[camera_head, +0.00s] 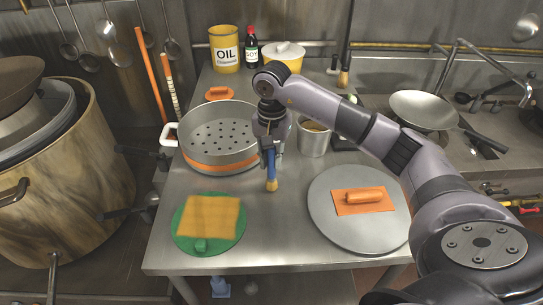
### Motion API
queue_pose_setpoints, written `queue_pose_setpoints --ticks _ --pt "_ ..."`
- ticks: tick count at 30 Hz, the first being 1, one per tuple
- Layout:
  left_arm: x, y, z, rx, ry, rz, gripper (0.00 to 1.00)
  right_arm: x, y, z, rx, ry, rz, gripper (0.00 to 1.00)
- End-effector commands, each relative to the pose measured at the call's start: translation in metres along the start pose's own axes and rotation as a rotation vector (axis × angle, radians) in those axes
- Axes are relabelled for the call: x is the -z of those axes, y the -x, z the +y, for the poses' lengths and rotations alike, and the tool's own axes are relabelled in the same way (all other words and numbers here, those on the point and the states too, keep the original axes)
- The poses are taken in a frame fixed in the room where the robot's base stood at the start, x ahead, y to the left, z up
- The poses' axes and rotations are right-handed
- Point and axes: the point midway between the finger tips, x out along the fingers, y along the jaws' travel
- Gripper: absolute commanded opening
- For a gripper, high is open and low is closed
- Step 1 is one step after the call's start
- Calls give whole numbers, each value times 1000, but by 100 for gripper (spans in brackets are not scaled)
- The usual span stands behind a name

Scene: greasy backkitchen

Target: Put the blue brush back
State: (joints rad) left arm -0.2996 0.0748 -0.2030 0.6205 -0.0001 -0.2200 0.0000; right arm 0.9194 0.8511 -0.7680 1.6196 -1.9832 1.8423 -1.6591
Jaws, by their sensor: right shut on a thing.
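The blue brush (271,172) has a blue handle and a tan tip. It hangs upright below my right gripper (270,150), with the tip pointing down at the steel table. My right gripper is shut on the brush, to the right of the steamer pot. Whether the tip touches the table is hard to tell. My left gripper is not in view.
A perforated steamer pot (218,150) stands left of the brush, and a steel container (314,140) stands right. A green board with a yellow cloth (209,215) lies front left. A round grey lid (340,232) lies front right. The middle front steel table (275,230) is clear.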

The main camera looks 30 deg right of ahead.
Motion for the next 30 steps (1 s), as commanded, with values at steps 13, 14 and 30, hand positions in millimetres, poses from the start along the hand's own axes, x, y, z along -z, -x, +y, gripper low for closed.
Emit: queue_pose_setpoints --ticks 13,14,30 --pt "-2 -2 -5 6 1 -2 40 0 -6 0 1 1 1 21" --pt "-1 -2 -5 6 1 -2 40 0 -6 0 1 1 1 23" --pt "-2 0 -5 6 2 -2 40 0 -4 0 1 1 0 38"
